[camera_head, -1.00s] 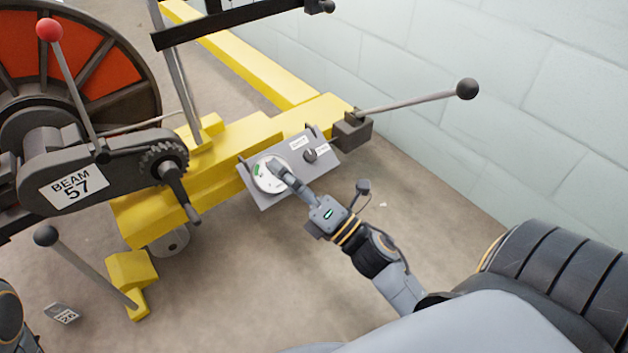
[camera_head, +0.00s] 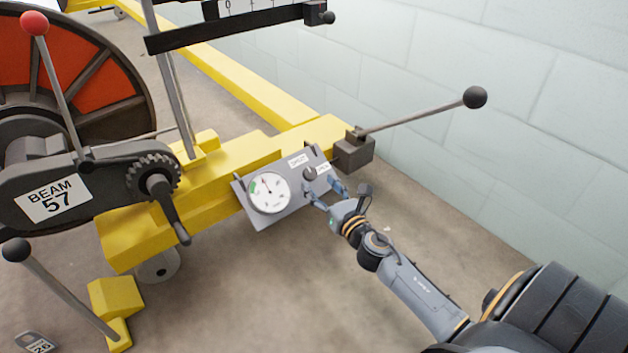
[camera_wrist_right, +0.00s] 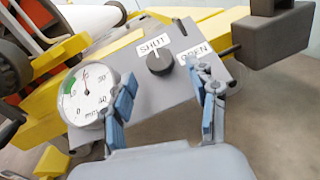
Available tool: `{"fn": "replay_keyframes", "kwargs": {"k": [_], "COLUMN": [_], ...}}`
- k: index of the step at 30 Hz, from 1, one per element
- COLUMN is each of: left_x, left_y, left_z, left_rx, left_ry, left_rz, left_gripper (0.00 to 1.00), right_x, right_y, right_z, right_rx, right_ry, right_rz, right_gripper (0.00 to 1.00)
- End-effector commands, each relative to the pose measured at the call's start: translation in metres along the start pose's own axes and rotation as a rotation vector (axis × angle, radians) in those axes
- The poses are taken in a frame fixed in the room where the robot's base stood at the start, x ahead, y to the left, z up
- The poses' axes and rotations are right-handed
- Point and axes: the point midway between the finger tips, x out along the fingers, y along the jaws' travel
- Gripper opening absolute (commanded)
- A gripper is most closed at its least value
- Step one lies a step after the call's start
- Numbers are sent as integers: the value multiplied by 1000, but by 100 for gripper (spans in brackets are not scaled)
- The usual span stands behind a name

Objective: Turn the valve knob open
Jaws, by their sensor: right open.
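The valve knob (camera_wrist_right: 159,63) is a small dark round knob on a grey panel (camera_wrist_right: 190,40), between a SHUT label (camera_wrist_right: 153,45) and an OPEN label (camera_wrist_right: 195,53). In the head view the knob (camera_head: 310,174) sits near the panel's right end. My right gripper (camera_head: 324,192) is open, its fingers spread just in front of the panel. In the right wrist view the gripper (camera_wrist_right: 165,95) has a finger on each side below the knob, apart from it. A round white gauge (camera_head: 269,192) is on the panel's left. My left gripper is not in view.
The panel is fixed to a yellow beam (camera_head: 200,190). A lever with a black ball (camera_head: 475,97) sticks out at the right. A red-ball lever (camera_head: 34,23) and the BEAM 57 housing (camera_head: 60,195) stand at the left. A block wall (camera_head: 480,170) rises behind.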

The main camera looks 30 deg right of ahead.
Motion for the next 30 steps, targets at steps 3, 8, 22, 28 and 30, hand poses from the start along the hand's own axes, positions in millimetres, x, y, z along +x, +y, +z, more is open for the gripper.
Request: {"fn": "replay_keyframes", "kwargs": {"k": [3,8,22,28,30], "left_x": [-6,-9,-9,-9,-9], "left_y": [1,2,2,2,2], "left_z": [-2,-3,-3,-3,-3], "left_rx": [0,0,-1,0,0], "left_ry": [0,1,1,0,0], "left_rz": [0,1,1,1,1], "left_gripper": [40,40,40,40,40], "right_x": [19,33,37,37,37], "right_y": [0,0,0,0,0], "right_z": [-1,-1,0,0,0], "right_rx": [-2,-2,0,1,1], "right_ry": [-2,-1,1,1,1], "right_rz": [1,1,0,0,0], "right_gripper": [58,58,40,4,4]}}
